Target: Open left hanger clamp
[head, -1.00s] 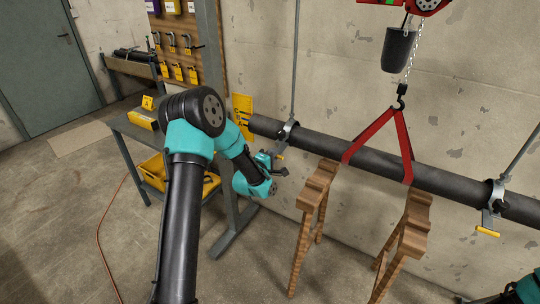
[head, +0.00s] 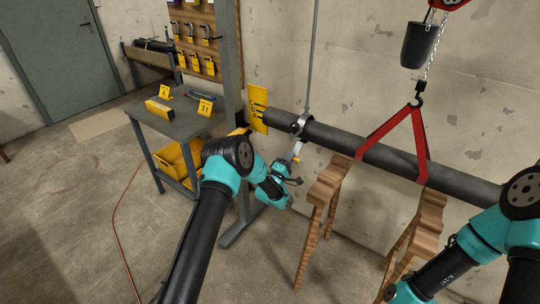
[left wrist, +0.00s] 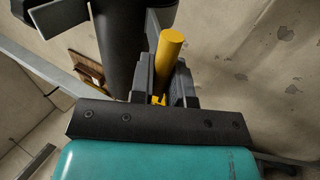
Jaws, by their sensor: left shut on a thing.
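The left hanger clamp (head: 300,125) is a metal ring around the left end of the dark pipe (head: 345,142), at the foot of a vertical rod. A pale lever hangs below it, with a yellow handle (head: 296,159) at its end. My left gripper (head: 294,181) is just below the clamp. In the left wrist view, the yellow handle (left wrist: 171,46) stands between the dark fingers (left wrist: 165,88), which are shut on it. Whether the ring is open or closed is too small to tell. My right arm is at the lower right; its gripper's fingers are not clear.
A red sling (head: 387,133) on a chain hoist holds the pipe. Wooden sawhorses (head: 325,185) (head: 425,222) stand under it. A grey bench (head: 178,125) with yellow markers is at the left. A grey post (head: 229,60) stands close to my left arm.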

